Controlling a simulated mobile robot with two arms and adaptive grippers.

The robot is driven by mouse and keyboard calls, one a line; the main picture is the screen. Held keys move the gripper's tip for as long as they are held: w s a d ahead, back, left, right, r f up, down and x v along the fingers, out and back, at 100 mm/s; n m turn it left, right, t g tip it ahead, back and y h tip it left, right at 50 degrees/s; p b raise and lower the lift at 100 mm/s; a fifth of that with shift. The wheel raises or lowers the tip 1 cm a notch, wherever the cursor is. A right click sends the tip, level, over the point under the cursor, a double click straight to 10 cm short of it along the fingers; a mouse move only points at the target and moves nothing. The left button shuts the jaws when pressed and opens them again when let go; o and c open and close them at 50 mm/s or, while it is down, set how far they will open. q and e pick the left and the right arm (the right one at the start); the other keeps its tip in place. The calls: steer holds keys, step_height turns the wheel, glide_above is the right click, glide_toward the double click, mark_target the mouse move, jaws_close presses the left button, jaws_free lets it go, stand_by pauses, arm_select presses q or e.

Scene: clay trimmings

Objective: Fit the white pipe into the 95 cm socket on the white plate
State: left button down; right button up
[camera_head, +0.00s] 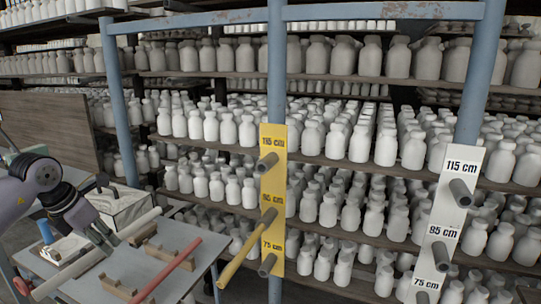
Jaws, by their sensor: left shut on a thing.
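The white pipe (72,271) slants across the grey table at the lower left. My left gripper (104,240) is shut on it near the middle; its fingers hide a short piece of the pipe. I cannot tell whether the pipe is lifted clear of its rests. The white plate (452,219) is on a blue post at the right. It has three grey sockets: the 115 cm one (460,192) on top, the 95 cm one (439,253) in the middle, and the 75 cm one (424,298) at the bottom edge. No pipe shows in them. My right gripper is out of view.
A yellow plate (273,189) on the middle post has a yellow pipe (245,250) sticking out of its 95 cm socket. A red pipe (167,270) lies on wooden rests (118,287) on the table (209,243). A box (122,207) stands behind. Shelves of pale bottles fill the back.

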arm_select(q)
steer(key=s+d+f+m+g+h, duration=0.1)
steer(key=s+d+f+m+g, duration=0.3)
steer(key=d+m, duration=0.35)
steer(key=s+d+f+m+g+h, duration=0.1)
steer(key=s+d+f+m+h, duration=0.1)
steer(key=s+d+f+m, duration=0.5)
steer(key=s+d+m+g+y, duration=0.3)
steer(key=s+m, duration=0.8)
steer(key=m, duration=0.6)
steer(key=shift+s+d+f+g+y, duration=0.3)
steer(key=shift+s+d+y, duration=0.05)
steer(key=shift+d+y, duration=0.5)
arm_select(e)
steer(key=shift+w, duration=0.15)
